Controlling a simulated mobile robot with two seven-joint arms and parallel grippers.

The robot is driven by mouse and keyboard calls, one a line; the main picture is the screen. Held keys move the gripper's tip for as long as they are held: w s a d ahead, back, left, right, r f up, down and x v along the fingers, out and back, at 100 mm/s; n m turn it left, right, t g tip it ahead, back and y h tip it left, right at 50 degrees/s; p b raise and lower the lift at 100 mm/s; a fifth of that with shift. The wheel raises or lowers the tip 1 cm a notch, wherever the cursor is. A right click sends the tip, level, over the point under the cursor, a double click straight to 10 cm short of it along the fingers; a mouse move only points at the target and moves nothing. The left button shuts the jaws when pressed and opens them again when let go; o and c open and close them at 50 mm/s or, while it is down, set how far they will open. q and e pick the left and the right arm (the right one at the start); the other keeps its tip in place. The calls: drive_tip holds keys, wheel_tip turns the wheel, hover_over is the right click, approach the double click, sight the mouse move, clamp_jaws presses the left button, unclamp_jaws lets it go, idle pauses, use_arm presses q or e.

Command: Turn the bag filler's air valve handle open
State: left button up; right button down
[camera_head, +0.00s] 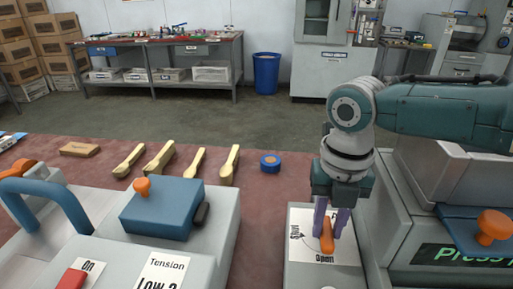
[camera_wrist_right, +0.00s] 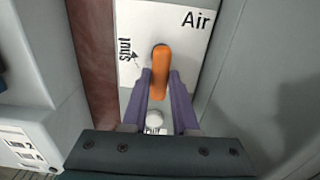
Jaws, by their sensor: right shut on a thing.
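The orange air valve handle (camera_head: 327,237) sits on a white label plate (camera_head: 299,246) marked Shut and Open. In the head view its free end points toward the front, at the word Open. My right gripper (camera_head: 333,221) reaches down from above, shut on the handle. In the right wrist view the handle (camera_wrist_right: 160,70) lies lengthwise between the two purple fingers (camera_wrist_right: 161,86), under the word Air. The word Shut is at its left. The fingers hide part of the handle's sides in the head view. My left gripper is out of view.
A grey machine body with an orange knob (camera_head: 492,226) stands close on the right. On the left is a machine with a blue box (camera_head: 162,210) and curved blue handle (camera_head: 40,190). Wooden spoons (camera_head: 160,158) and a blue tape roll (camera_head: 270,162) lie on the red bench behind.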

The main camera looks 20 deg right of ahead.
sight(327, 229)
drive_tip(key=c, duration=0.7)
unclamp_jaws()
wheel_tip(327, 229, up, 10)
drive_tip(key=shift+p, duration=0.7)
